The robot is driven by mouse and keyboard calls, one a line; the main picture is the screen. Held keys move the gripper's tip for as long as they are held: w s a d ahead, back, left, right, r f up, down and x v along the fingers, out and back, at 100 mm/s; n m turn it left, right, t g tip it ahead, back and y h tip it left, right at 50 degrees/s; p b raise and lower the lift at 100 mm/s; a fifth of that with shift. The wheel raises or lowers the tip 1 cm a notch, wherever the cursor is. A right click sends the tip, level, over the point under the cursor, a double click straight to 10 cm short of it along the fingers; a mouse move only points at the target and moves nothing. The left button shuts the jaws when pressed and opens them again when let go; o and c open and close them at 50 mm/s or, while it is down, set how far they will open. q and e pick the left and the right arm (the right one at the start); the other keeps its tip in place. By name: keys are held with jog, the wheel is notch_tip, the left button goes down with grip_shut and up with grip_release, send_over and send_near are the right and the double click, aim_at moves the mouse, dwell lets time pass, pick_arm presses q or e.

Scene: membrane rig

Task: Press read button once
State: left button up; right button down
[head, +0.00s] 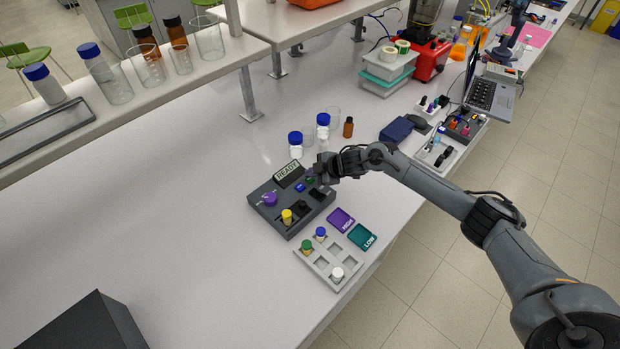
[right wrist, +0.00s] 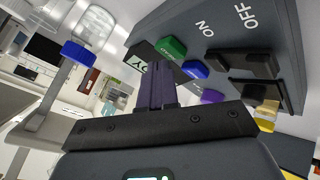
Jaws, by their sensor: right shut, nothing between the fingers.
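The dark grey rig (head: 262,217) stands on the bench with a lit display (head: 288,171) reading READY. A green button (head: 310,180) and a blue button (head: 300,188) sit on its right part; the right wrist view also shows the green button (right wrist: 172,47) and blue button (right wrist: 195,69). I cannot read which one is the read button. My right gripper (head: 315,170) is shut and empty over the rig's back right corner, close to the green button. Its fingers (right wrist: 157,72) partly hide the display in the right wrist view; contact cannot be told. My left gripper is not in view.
The rig also carries a purple knob (head: 270,198), a yellow-capped vial (head: 287,216) and black parts. A vial tray (head: 322,283) and purple and teal pads (head: 362,237) lie in front. Blue-capped bottles (head: 295,146) stand behind.

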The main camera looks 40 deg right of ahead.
aim_at(312, 180)
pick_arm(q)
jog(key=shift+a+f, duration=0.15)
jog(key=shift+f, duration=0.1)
pick_arm(e)
jog(key=shift+f, duration=0.45)
dwell(0.3)
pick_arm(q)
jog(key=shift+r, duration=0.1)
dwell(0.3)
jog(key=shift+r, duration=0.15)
pick_arm(e)
jog(key=shift+r, duration=0.25)
jog(key=shift+r+p, duration=0.65)
jog(key=shift+p, duration=0.05)
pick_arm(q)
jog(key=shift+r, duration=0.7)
pick_arm(e)
notch_tip(312, 180, up, 5)
jog(key=p, duration=0.4)
jog(key=shift+p, duration=0.35)
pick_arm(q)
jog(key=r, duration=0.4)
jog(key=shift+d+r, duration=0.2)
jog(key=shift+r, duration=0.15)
